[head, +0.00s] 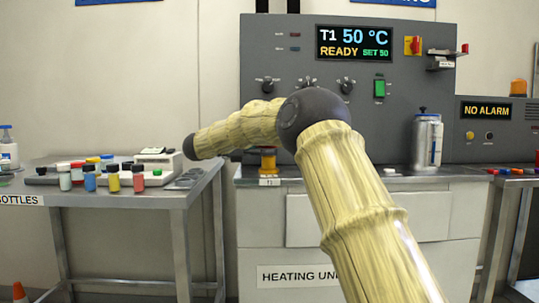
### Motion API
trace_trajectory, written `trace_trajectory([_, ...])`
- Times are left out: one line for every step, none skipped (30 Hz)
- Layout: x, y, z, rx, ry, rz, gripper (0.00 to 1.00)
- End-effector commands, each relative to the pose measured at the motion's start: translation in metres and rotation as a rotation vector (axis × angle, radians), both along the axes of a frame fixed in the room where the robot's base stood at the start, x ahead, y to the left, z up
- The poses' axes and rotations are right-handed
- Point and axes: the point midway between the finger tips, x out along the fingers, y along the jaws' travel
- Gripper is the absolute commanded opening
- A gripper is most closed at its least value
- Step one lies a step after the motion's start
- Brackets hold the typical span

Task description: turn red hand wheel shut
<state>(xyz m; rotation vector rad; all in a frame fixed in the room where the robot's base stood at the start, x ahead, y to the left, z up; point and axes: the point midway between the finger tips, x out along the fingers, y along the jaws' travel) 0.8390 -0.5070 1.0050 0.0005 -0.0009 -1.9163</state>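No red hand wheel can be made out in the head view. A brass-coloured fitting (268,161) stands on the front edge of the heating unit (268,204), above a small T1 label. My arm crosses in front of it and hides whatever is directly behind. My arm bends at a dark elbow joint and its forward part points left, ending in a dark joint near the left table. My gripper's fingers do not show.
The grey panel (270,55) has a display (354,43) reading T1 50 °C, READY, SET 50, and a red-on-yellow switch (412,45). A metal flask (427,140) stands right. The left table (165,192) holds several coloured bottles and a scale (158,160). A NO ALARM box (487,112) is far right.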

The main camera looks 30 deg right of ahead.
Motion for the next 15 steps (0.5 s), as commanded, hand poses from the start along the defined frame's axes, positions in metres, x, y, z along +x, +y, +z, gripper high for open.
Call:
trace_trajectory([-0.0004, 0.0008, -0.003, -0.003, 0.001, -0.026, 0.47])
trace_trajectory([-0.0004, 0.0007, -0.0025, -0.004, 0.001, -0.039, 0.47])
trace_trajectory([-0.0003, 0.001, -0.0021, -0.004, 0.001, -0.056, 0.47])
trace_trajectory([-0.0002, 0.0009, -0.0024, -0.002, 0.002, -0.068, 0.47])
trace_trajectory([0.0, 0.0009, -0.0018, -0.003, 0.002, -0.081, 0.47])
trace_trajectory([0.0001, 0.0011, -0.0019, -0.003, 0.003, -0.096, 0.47])
trace_trajectory([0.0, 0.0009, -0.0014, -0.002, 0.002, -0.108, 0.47])
trace_trajectory([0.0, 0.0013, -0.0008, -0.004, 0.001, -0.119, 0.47])
trace_trajectory([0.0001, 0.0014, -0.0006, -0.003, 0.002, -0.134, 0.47])
trace_trajectory([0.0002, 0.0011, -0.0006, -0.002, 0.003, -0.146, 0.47])
trace_trajectory([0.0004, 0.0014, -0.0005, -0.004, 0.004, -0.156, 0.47])
trace_trajectory([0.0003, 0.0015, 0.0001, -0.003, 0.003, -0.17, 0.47])
trace_trajectory([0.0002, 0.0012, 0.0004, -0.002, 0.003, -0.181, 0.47])
trace_trajectory([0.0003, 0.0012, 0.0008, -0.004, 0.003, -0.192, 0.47])
trace_trajectory([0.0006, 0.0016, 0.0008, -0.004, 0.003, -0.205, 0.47])
